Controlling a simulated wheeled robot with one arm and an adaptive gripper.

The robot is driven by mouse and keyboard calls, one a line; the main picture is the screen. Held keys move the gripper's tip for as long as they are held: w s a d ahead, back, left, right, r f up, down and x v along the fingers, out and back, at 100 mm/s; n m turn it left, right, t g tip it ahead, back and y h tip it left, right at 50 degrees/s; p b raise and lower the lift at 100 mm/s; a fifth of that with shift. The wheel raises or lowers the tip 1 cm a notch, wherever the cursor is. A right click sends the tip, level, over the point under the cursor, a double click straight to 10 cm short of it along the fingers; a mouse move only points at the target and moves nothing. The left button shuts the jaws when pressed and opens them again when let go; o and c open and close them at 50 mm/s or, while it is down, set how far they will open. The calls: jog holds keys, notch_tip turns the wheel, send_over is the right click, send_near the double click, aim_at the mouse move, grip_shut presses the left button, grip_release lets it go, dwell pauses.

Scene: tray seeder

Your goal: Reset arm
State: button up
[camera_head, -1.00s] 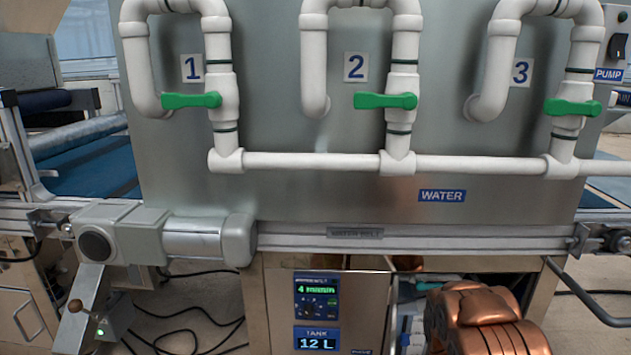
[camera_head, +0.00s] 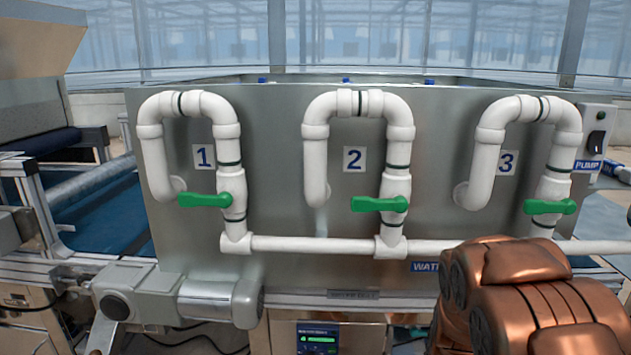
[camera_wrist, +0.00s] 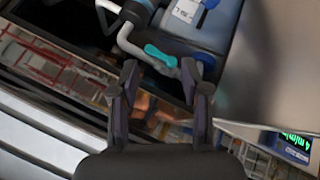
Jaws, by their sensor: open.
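My gripper (camera_wrist: 160,75) shows in the wrist view with its two dark fingers spread apart and nothing between them. Beyond the fingers are a teal handle (camera_wrist: 160,55) on a pale pipe and a blue container with a white label (camera_wrist: 187,10). I cannot tell how far they are from the fingertips. In the head view my copper-coloured arm (camera_head: 520,290) stands at the lower right, in front of the machine; the gripper itself is hidden there.
A steel panel (camera_head: 270,140) carries three white pipe loops with green valve handles 1 (camera_head: 205,200), 2 (camera_head: 380,204) and 3 (camera_head: 550,207), all lying level. A pump switch box (camera_head: 596,140) is at right. A grey motor (camera_head: 180,295) juts out lower left.

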jog(key=s+a+r+m+g+y+p, duration=0.1)
jog(key=s+a+r+g+p, duration=0.2)
jog(key=s+r, duration=0.35)
jog(key=s+a+r+m+y+p, duration=0.1)
jog(key=s+a+r+p, duration=0.2)
jog(key=s+r+p, duration=0.35)
jog(key=s+a+r+g+y+p, duration=0.1)
jog(key=s+a+r+g+p, duration=0.1)
jog(key=s+a+r, duration=0.45)
jog(key=s+r+m+g+p, duration=0.2)
jog(key=s+r+g+p, duration=0.2)
jog(key=s+r+p, duration=0.5)
jog(key=s+r, duration=0.8)
jog(key=s, duration=0.1)
jog(key=shift+s+r+p, duration=0.3)
jog(key=shift+s+p, duration=0.05)
jog(key=shift+s, duration=0.05)
jog(key=shift+c, duration=0.3)
jog(key=shift+s+d, duration=0.1)
jog(key=shift+d, duration=0.05)
jog(key=shift+c, duration=0.2)
